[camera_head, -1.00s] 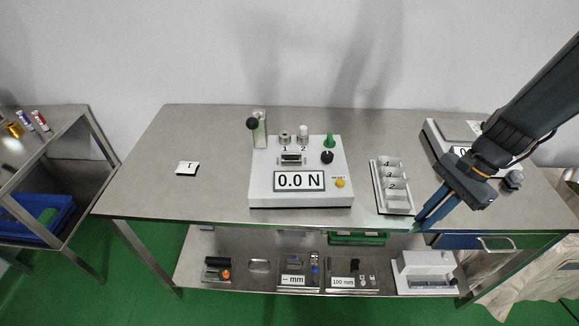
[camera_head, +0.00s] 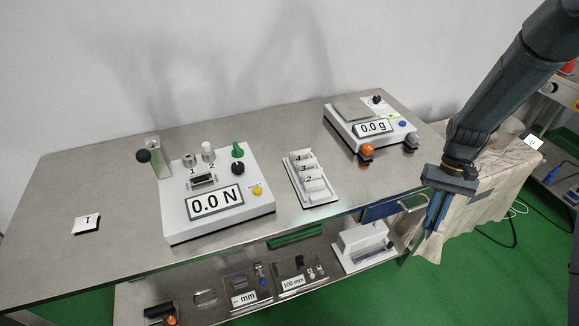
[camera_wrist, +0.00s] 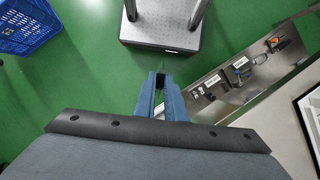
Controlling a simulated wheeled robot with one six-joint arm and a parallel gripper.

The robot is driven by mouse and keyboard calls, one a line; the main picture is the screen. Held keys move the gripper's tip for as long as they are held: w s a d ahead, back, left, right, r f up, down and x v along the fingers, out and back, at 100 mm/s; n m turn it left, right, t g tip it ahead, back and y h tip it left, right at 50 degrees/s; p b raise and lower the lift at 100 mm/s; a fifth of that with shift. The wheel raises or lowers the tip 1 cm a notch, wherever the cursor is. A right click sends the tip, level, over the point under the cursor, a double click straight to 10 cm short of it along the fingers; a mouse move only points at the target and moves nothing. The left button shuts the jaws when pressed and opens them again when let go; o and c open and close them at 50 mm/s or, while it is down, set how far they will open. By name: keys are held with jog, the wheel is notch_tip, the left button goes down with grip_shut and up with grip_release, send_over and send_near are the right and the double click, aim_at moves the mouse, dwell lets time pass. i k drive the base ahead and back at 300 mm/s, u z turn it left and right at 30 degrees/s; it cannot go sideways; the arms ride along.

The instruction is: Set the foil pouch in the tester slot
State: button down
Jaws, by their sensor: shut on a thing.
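The tester (camera_head: 180,217) is a white box on the steel table, its display reading 0.0 N. A small dark-mouthed slot (camera_head: 203,181) sits on its top, behind the display, with no pouch visible in it. My gripper (camera_head: 430,233) hangs beyond the table's front right edge, well to the right of the tester. In the wrist view its blue fingers (camera_wrist: 160,77) are close together, with a thin dark sliver between the tips. This fits the foil pouch seen edge-on, but its face does not show. In the head view the held thing is too small to make out.
A white rack (camera_head: 312,182) with numbered dividers stands right of the tester. A scale (camera_head: 352,131) reading 0.0 g is at the back right. A marked card (camera_head: 87,223) lies left. A lever with a black knob (camera_head: 143,156) rises at the tester's left. A lower shelf holds several tools.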

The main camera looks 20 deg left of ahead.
aim_at(203, 183)
jog(key=z, duration=0.95)
jog(key=k, duration=1.1)
jog(key=u, duration=1.3)
